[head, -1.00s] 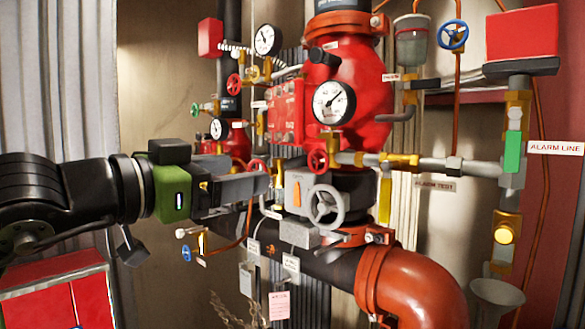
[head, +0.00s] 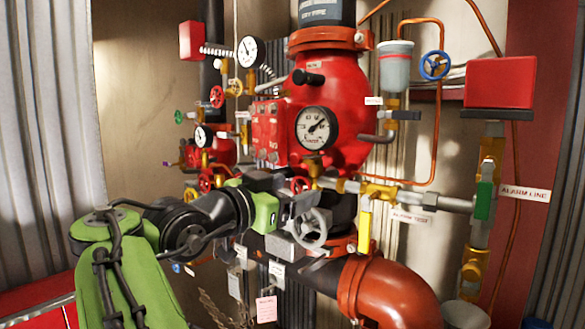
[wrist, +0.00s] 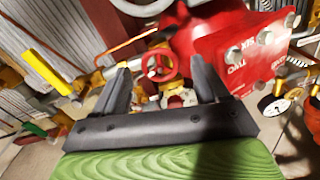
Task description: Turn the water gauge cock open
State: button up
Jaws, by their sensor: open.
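My gripper (wrist: 161,82) is open and empty in the wrist view, its two dark fingers on either side of a red handwheel (wrist: 159,65) that lies beyond them. In the head view my gripper (head: 302,203) is in front of the riser's lower valves, close to a grey handwheel (head: 315,229). A white-faced gauge (head: 317,128) is on the front of the red valve body (head: 345,95), with a brass fitting (head: 314,168) below it. Other gauges sit at the upper left (head: 249,53) and lower left (head: 202,137). I cannot tell which fitting is the water gauge cock.
A yellow lever (head: 365,222) hangs right of my gripper. A horizontal grey pipe (head: 425,201) runs to the green-handled alarm line valve (head: 484,200). An orange elbow pipe (head: 385,292) is below. Several small valves crowd the left side.

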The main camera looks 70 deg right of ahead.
jog(key=shift+s+d+p, duration=0.2)
jog(key=shift+d+p, duration=0.15)
jog(key=shift+d, duration=0.15)
jog(key=shift+f, duration=0.1)
jog(key=shift+a, duration=0.1)
jog(key=c, duration=1.1)
